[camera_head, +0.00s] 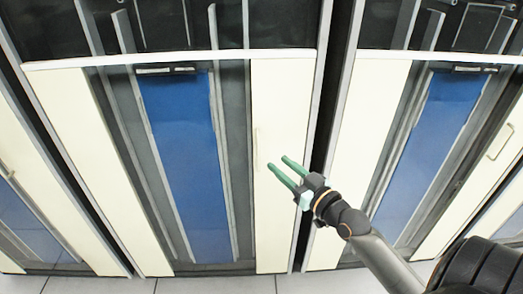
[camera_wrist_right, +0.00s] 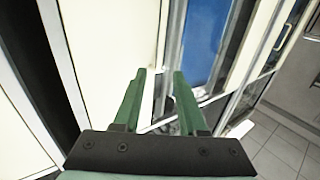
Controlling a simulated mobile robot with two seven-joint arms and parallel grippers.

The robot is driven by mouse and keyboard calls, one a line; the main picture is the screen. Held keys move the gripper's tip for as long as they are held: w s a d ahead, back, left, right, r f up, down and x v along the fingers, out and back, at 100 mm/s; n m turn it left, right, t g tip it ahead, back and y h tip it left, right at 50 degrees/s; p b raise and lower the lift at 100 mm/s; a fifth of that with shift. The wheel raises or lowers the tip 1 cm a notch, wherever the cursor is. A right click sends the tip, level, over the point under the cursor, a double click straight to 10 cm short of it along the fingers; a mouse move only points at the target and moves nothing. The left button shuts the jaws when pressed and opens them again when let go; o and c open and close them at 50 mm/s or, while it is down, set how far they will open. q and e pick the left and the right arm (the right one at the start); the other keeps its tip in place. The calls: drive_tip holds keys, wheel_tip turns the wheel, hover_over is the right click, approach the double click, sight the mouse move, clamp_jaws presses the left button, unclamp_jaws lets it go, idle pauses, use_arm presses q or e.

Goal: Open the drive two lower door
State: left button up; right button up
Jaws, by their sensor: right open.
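The middle cabinet's lower front has a cream door panel (camera_head: 280,110) to the right of a blue panel (camera_head: 185,130). A slim pale handle (camera_head: 257,137) shows faintly on the cream panel. No drive number is readable, so I cannot tell which cabinet is drive two. The door front looks closed. My right gripper (camera_head: 277,162) is open, its two green fingers pointing toward the cream panel, a little right of and below the handle. In the right wrist view the open gripper (camera_wrist_right: 160,75) has nothing visible between its fingertips. I cannot tell whether it touches the panel. My left gripper is not in view.
A similar cabinet stands on the right, with a blue panel (camera_head: 427,140) and a handle (camera_head: 499,142) on its cream panel. Another cabinet (camera_head: 40,190) is at the left. Dark gaps separate the cabinets. Tiled floor (camera_head: 200,285) runs along their feet.

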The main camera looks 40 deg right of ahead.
sight(259, 148)
drive_tip(key=w, duration=0.8)
drive_tip(key=shift+w+a, duration=0.15)
drive_tip(key=shift+w, duration=0.15)
drive_tip(key=shift+c, duration=0.2)
clamp_jaws()
idle(1.0)
